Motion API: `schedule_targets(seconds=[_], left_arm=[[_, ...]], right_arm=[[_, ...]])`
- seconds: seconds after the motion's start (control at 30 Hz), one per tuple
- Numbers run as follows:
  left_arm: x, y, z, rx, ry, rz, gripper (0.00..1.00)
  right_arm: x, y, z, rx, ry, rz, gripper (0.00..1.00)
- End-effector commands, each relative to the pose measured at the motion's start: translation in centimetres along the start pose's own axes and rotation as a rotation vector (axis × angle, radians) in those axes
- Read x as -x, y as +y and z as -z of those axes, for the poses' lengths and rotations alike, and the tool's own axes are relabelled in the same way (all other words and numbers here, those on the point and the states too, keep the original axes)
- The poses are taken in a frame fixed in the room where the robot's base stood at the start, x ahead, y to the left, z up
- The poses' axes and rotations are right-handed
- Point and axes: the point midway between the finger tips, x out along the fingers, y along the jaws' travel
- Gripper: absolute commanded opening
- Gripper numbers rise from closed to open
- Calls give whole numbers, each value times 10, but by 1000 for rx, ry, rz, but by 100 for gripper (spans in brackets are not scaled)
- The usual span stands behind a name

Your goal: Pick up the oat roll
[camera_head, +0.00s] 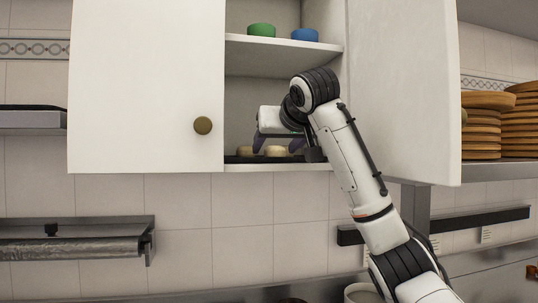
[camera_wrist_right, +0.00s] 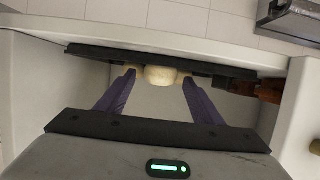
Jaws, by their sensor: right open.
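A pale round roll (camera_head: 276,151), which looks like the oat roll, sits on a dark slatted grill (camera_head: 232,159) on the cabinet's lower shelf. In the right wrist view this roll (camera_wrist_right: 160,75) lies between the fingertips of my right gripper (camera_wrist_right: 158,80). The gripper is open, with a purple finger on each side; I cannot tell whether either touches it. In the head view my right gripper (camera_head: 278,146) reaches into the lower compartment. Parts of other pale pieces show beside the fingertips, partly hidden. My left gripper is out of view.
Open cabinet doors stand left (camera_head: 147,85) and right (camera_head: 405,90) of the compartment. The upper shelf (camera_head: 283,43) above my gripper holds a green bowl (camera_head: 261,30) and a blue bowl (camera_head: 305,35). Brown pieces (camera_wrist_right: 268,90) lie near the grill's right end in the wrist view.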

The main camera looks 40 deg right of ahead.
Motion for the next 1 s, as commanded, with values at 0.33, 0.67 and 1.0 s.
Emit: schedule_targets(seconds=[0.33, 0.67, 1.0], left_arm=[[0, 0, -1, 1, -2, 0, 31], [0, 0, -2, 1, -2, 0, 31], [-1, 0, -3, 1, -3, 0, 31]], right_arm=[[0, -1, 0, 0, 1, 1, 17], [2, -1, 4, -1, 1, 2, 17], [21, -2, 53, -3, 3, 5, 17]])
